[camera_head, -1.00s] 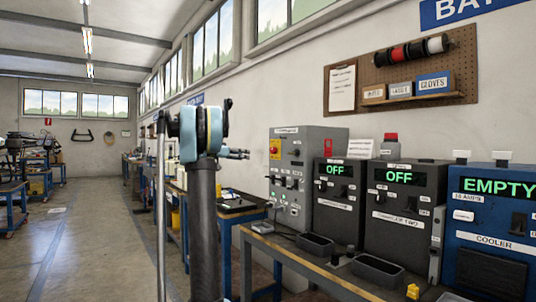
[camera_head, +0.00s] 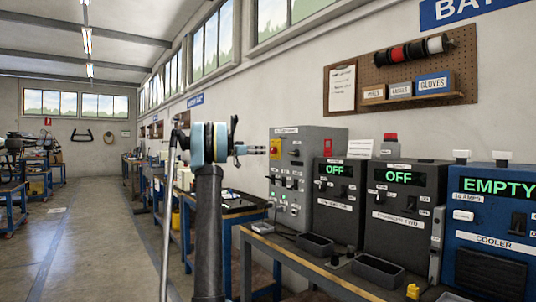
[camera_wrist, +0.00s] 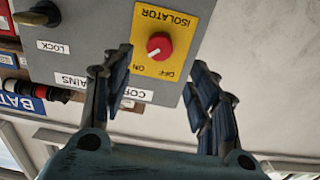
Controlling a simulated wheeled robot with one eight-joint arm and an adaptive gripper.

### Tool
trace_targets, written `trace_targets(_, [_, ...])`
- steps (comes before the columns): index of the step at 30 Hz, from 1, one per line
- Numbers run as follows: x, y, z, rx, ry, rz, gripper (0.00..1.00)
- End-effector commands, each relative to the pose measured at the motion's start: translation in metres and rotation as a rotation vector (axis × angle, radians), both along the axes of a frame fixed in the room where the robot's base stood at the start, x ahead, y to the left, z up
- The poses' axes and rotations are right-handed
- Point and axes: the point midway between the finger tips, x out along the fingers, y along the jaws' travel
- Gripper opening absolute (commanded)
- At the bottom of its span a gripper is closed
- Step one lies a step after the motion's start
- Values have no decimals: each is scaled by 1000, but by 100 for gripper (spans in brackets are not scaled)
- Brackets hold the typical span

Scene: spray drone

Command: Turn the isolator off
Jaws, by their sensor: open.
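The isolator is a red round knob (camera_wrist: 159,46) on a yellow plate (camera_wrist: 178,22) marked ISOLATOR, ON and OFF, upside down in the wrist view. A small white mark on the knob appears to lean towards ON. In the head view the yellow plate (camera_head: 275,149) is at the upper left of the grey cabinet's front. My gripper (camera_wrist: 160,60) is open and empty, its fingers spread to either side of the knob in the picture. In the head view my gripper (camera_head: 258,150) is just left of the plate; I cannot tell the exact gap.
The grey cabinet (camera_head: 318,150) has other switches, sockets and a padlock-like brass piece (camera_wrist: 37,15) near a LOCK label. Two dark chargers reading OFF (camera_head: 334,205) and a blue unit (camera_head: 490,215) stand to its right. A bench (camera_head: 300,262) with trays lies below.

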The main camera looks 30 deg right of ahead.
Motion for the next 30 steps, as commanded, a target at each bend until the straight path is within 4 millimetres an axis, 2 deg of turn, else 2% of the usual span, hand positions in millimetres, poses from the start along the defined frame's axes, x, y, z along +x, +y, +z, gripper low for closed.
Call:
trace_targets(6, [3, -40, 0, 0, 0, -3, 54])
trace_targets(13, [5, -70, 0, 0, 0, -1, 54])
trace_targets(18, [6, -80, 0, 0, 0, -1, 54])
trace_targets(27, [6, -82, 0, 0, 0, 0, 54])
trace_targets(28, [6, -82, 0, 0, 0, 0, 52])
trace_targets(30, [6, -82, 0, 0, 0, 0, 36])
